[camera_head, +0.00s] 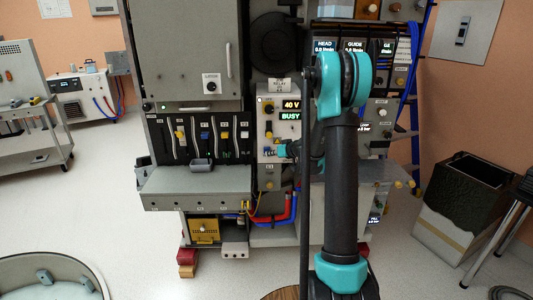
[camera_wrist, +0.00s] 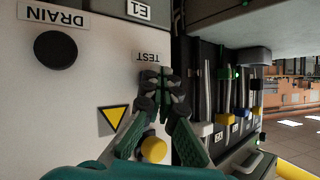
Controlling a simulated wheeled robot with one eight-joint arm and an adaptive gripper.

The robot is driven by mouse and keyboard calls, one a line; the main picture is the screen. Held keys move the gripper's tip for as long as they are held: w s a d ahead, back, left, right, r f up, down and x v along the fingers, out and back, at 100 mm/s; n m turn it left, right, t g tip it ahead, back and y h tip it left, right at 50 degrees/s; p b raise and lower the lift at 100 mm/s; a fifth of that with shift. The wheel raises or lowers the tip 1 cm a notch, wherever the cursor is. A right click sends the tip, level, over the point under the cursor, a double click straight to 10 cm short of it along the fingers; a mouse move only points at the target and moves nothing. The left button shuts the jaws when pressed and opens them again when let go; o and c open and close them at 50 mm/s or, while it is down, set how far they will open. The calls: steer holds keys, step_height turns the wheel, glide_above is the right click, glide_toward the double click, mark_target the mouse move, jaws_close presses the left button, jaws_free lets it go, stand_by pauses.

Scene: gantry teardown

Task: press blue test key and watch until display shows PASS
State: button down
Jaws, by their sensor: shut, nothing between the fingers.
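The display on the relay panel (camera_head: 266,118) reads "40 V" in amber, and its lower line (camera_head: 290,116) reads BUSY in green. My gripper (camera_head: 271,152) is at the panel's lower part, below the display. In the wrist view, which is upside down, my shut, empty gripper (camera_wrist: 158,88) has its fingertips together against or very close to the panel, right at the TEST label (camera_wrist: 154,57). The blue test key is not clearly seen; the fingertips cover the spot by the label. Whether they touch the key cannot be told.
A black round DRAIN knob (camera_wrist: 55,50), a yellow knob (camera_wrist: 153,149) and a warning triangle (camera_wrist: 112,116) are near the fingers. A row of breaker-like slots with coloured tabs (camera_head: 204,135) is left of the panel, above a grey ledge (camera_head: 190,182).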

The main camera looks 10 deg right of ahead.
steer(key=shift+s, duration=0.45)
steer(key=shift+s, duration=0.15)
steer(key=shift+s+a, duration=0.2)
steer(key=shift+s, duration=1.25)
steer(key=shift+s+a, duration=0.15)
steer(key=shift+s, duration=1.25)
steer(key=s+a+m+g+h, duration=0.15)
steer(key=s+g, duration=0.25)
steer(key=s, duration=1.5)
steer(key=s+d+f+m+g+h, duration=0.1)
steer(key=s+d+f+h, duration=0.1)
steer(key=s, duration=0.8)
steer(key=s+d+f+m+g+h, duration=0.1)
steer(key=s+d+f+h, duration=0.1)
steer(key=s, duration=0.7)
steer(key=shift+s+d+f+h, duration=0.15)
steer(key=shift+s+f+h, duration=0.2)
steer(key=shift+f+h, duration=0.25)
